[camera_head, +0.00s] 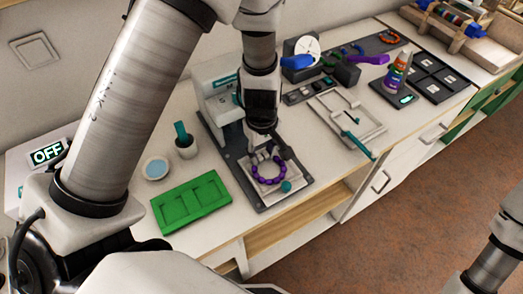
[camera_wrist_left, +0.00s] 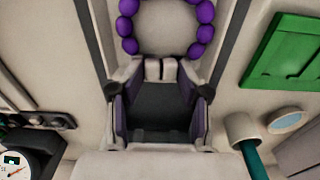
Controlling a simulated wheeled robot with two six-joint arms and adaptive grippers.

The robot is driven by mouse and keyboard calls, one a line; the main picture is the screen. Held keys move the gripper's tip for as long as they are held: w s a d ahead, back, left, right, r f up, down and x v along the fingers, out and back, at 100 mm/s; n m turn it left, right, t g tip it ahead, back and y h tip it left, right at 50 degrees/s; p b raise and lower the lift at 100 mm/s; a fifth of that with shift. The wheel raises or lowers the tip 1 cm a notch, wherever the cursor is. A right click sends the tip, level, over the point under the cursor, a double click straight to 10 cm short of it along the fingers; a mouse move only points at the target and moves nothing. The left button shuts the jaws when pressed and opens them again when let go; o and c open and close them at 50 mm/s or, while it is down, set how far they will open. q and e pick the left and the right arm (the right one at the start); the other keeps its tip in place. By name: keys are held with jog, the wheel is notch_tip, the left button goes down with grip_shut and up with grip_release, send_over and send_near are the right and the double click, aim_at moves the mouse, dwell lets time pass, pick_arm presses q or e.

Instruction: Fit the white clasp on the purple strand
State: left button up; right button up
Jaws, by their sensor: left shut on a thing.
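The purple strand (camera_head: 258,178) lies as an open ring of beads on a pale plate (camera_head: 285,199) at the front of a dark board. Its beads also show at the top of the left wrist view (camera_wrist_left: 127,27). My left gripper (camera_head: 262,139) points down at the far side of the ring, close to its gap. In the left wrist view its fingertips (camera_wrist_left: 160,69) are nearly together, just at the strand's open side. The white clasp is mostly hidden between the pale fingertips; I cannot tell whether it touches the beads. My right gripper is out of view.
A green tray (camera_head: 191,202) lies left of the board. A blue-topped dish (camera_head: 156,168) and a cup (camera_head: 187,148) stand behind it. A white machine (camera_head: 213,92) rises behind the board. A white frame (camera_head: 367,133) and bottles (camera_head: 396,74) are to the right.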

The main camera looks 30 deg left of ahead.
aim_at(262, 155)
pick_arm(q)
jog(key=o, duration=0.4)
jog(key=shift+s+f, duration=0.4)
jog(key=shift+f, duration=0.3)
jog(key=o, duration=1.4)
jog(key=shift+w+r, duration=0.15)
jog(key=shift+w, duration=0.05)
jog(key=shift+w+r, duration=0.1)
notch_tip(262, 155, up, 7)
jog(key=p, duration=0.7)
jog(key=shift+r+p, duration=0.1)
jog(key=shift+p, duration=0.25)
jog(key=shift+f, duration=0.2)
